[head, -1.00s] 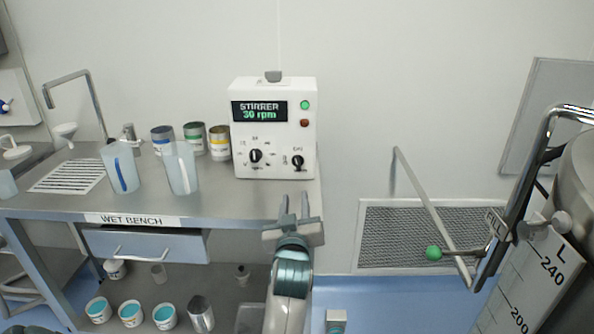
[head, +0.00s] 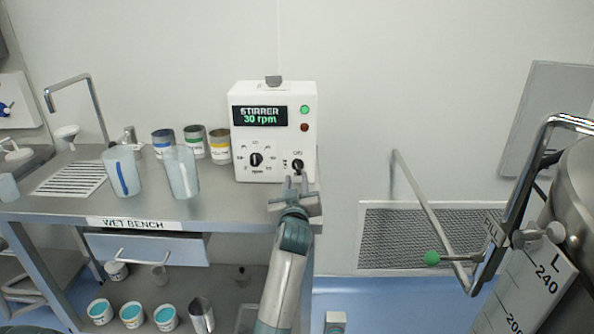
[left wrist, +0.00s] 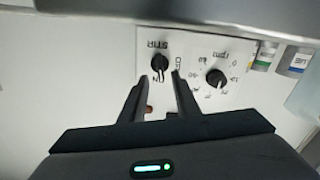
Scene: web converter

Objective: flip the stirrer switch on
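The stirrer control box (head: 245,143) is white and stands at the right end of the wet bench. Its display (head: 259,116) reads "STIRRER 30 rpm". The black stirrer switch (head: 297,165) is at the lower right of its face; it also shows in the left wrist view (left wrist: 159,63), by the labels "STIR" and "OFF". My left gripper (head: 296,182) is open and empty, just in front of the switch. In the left wrist view its fingertips (left wrist: 159,76) lie either side of the switch's lower part; whether they touch it I cannot tell. My right gripper is not in view.
A larger rpm knob (head: 256,159) sits left of the switch, also visible in the left wrist view (left wrist: 215,77). Jugs (head: 182,172) and cans (head: 220,146) stand left of the box. A metal rail with a green ball (head: 432,258) is at the right.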

